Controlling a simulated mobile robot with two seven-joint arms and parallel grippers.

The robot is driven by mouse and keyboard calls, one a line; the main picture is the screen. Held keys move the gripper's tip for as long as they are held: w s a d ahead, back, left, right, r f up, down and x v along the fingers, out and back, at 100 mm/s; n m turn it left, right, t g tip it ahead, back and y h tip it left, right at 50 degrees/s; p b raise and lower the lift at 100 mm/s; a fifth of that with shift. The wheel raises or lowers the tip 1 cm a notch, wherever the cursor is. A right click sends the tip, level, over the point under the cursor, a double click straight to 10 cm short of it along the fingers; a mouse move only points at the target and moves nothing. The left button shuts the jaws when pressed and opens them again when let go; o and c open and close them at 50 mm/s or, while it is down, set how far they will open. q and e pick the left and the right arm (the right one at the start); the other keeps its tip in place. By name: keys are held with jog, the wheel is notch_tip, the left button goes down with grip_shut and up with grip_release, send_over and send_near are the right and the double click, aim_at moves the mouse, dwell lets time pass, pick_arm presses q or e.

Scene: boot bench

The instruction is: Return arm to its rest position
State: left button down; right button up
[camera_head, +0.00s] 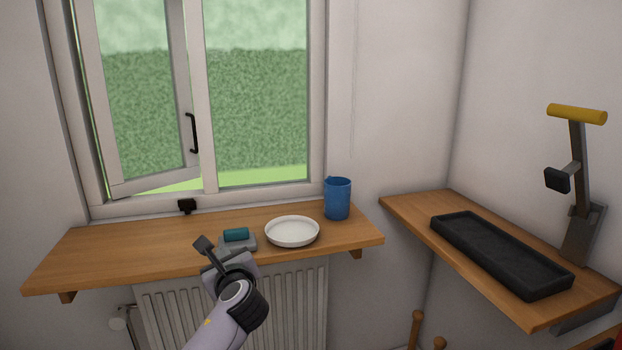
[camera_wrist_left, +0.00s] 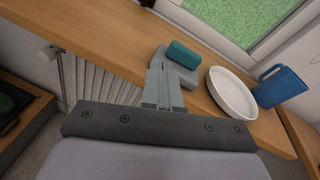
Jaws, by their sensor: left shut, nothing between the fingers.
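My left arm comes in from the bottom of the head view. Its gripper (camera_head: 226,262) is at the front edge of the wooden shelf (camera_head: 130,245), in front of a teal block (camera_head: 236,234) on a grey base (camera_head: 250,243). In the left wrist view the gripper's fingers (camera_wrist_left: 162,72) are together with nothing between them. They point towards the grey base and overlap it in the picture; I cannot tell whether they touch it. My right gripper is not in view.
A white dish (camera_head: 292,232) and a blue cup (camera_head: 338,198) stand on the shelf, right of the gripper. A radiator (camera_head: 290,295) is below. The window (camera_head: 150,90) has its left pane ajar. A black tray (camera_head: 500,255) and a yellow-handled lever (camera_head: 577,114) are on the right.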

pick_arm(q)
jog(key=s+f+n+g+h, duration=0.25)
jog(key=s+f+n, duration=0.35)
jog(key=f, duration=0.5)
jog(key=s+f+n+g+h, duration=0.1)
jog(key=s+f+n+h, duration=0.3)
jog(key=s+f, duration=0.6)
jog(key=s+a+f+n+h, duration=0.1)
jog(key=s+f+n, duration=0.2)
jog(key=s+n, duration=0.5)
jog(key=s+a+f+n+h, duration=0.1)
jog(key=s+f+n, duration=0.3)
jog(key=s, duration=0.9)
jog(key=n, duration=0.3)
jog(key=shift+a+n+g, duration=0.35)
jog(key=shift+n, duration=0.05)
